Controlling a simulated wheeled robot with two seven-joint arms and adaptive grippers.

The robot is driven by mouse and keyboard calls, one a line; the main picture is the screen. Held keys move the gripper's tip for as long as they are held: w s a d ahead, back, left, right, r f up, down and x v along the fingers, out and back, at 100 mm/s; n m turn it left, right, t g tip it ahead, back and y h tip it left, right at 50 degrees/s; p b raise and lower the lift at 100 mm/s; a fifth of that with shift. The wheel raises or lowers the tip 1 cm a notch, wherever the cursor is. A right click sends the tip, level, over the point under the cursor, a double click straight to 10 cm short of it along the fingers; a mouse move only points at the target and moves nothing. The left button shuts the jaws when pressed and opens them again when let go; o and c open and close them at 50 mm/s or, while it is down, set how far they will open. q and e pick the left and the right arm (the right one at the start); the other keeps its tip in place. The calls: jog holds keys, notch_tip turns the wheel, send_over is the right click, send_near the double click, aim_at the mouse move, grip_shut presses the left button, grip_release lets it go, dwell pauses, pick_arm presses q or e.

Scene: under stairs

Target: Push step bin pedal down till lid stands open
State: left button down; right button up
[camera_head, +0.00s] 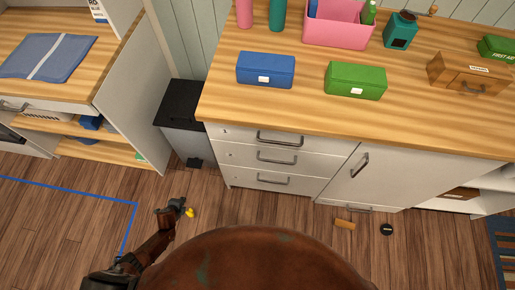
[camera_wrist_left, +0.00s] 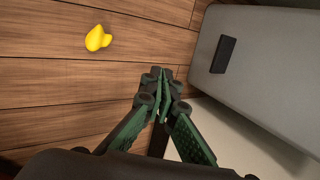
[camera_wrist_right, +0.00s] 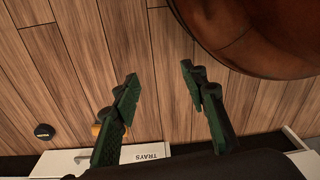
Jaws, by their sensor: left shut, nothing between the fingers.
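The step bin (camera_head: 186,142) stands on the floor between the shelf unit and the drawer cabinet. Its body is grey and its dark lid (camera_head: 182,103) is shut. The black pedal (camera_head: 194,162) sits low on its front; it also shows as a dark block in the left wrist view (camera_wrist_left: 223,54). My left gripper (camera_head: 180,203) is shut and empty, low over the floor in front of the bin. In the left wrist view its fingertips (camera_wrist_left: 163,90) are apart from the pedal. My right gripper (camera_wrist_right: 160,78) is open and empty above the floor, outside the head view.
A small yellow toy (camera_head: 190,213) lies on the floor beside my left gripper. The drawer cabinet (camera_head: 275,160) stands just right of the bin, and an open shelf door (camera_head: 140,105) stands to its left. A black disc (camera_head: 387,229) and a brown block (camera_head: 345,224) lie at right.

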pick_arm(q)
jog(key=w+f+m+t+b, duration=0.1)
jog(key=w+f+m+b, duration=0.1)
jog(key=w+m+b, duration=0.75)
jog(key=m+h+b, duration=0.1)
jog(key=m+b, duration=0.2)
jog(key=m, duration=0.5)
send_near(194, 163)
jog(key=shift+s+r+p, duration=0.25)
jog(key=shift+r+p, duration=0.1)
pick_arm(e)
jog(key=w+a+r, duration=0.1)
jog(key=w+r, duration=0.1)
jog(key=r, duration=0.4)
jog(key=w+a+r, duration=0.1)
jog(key=w+r, duration=0.1)
jog(key=r, duration=0.4)
jog(key=shift+w+y, duration=0.35)
jog(key=shift+y, duration=0.05)
pick_arm(q)
jog(key=shift+f, duration=0.1)
pick_arm(e)
jog(key=shift+a, duration=0.1)
